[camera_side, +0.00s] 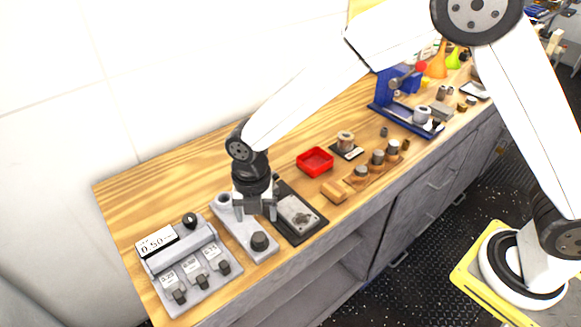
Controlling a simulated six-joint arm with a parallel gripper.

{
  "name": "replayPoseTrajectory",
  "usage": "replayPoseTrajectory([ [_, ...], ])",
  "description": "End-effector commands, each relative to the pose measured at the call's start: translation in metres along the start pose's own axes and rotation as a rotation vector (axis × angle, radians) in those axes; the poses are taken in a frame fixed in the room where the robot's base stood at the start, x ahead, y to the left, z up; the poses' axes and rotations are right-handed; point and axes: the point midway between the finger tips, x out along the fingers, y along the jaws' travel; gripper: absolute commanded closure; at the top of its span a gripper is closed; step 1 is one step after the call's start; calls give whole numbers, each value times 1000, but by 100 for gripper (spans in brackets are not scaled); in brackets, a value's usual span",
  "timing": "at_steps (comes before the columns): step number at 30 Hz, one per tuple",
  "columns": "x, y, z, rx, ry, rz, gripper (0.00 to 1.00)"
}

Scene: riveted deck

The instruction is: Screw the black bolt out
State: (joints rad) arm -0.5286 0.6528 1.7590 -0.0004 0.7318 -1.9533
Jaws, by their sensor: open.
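A black bolt (259,241) with a round, thick head stands upright at the near end of a light grey plate (243,233) on the wooden bench. My gripper (255,216) points down over the same plate, its two fingers apart with nothing visible between them. In the picture the fingertips are just above and behind the bolt head, apart from it as far as I can tell. The plate's far end has a dark round feature (223,198), partly beside my gripper. The bolt's thread is hidden.
Left is a grey fixture (185,262) with a display and several dark knobs. Close on the right is a black tray (315,224) with a metal plate (297,213). Further right are a red bin (315,161), a wooden block (334,192) and a blue press (398,90).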

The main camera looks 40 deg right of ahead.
Motion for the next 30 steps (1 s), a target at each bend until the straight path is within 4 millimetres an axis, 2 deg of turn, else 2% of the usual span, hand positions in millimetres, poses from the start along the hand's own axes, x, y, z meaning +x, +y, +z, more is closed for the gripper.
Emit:
replayPoseTrajectory([
  [30, -3, 0, 0, 1437, 1, 1, 19],
])
